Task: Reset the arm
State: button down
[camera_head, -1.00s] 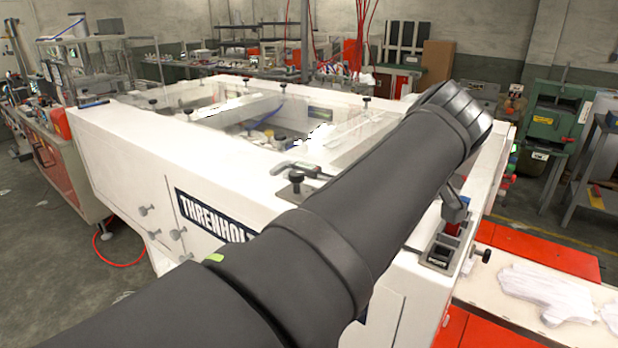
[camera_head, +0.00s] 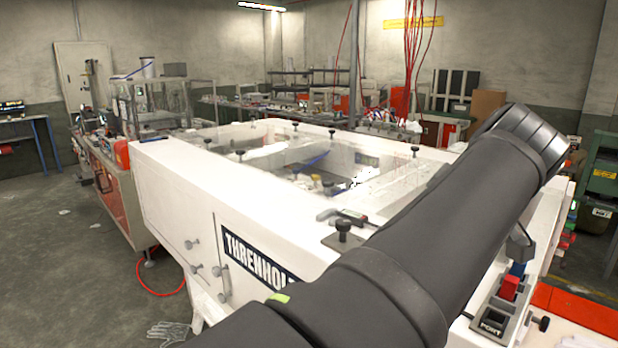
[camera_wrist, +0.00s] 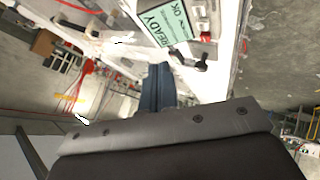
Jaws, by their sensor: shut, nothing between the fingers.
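My arm (camera_head: 420,250), dark grey, crosses the head view from the bottom middle to the upper right, in front of the white machine (camera_head: 265,215). In the wrist view my gripper (camera_wrist: 158,78) shows as narrow blue-grey fingers, shut together with nothing between them. The fingers point towards the white machine top. In the head view the gripper is mostly hidden behind the arm.
A block marked PORT (camera_head: 492,322) with a red part (camera_head: 509,288) sits at the machine's right corner, below my arm's end. A black knob (camera_head: 343,228) stands on the machine top. A red cable (camera_head: 158,288) and a pale glove (camera_head: 168,330) show at lower left. Open floor lies left.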

jog(key=shift+f, duration=0.1)
jog(key=shift+f, duration=2.75)
jog(key=a+r+g+h, duration=0.4)
jog(key=a+r+g, duration=0.3)
jog(key=r, duration=0.3)
jog(key=shift+s+g, duration=0.35)
jog(key=shift+g, duration=0.15)
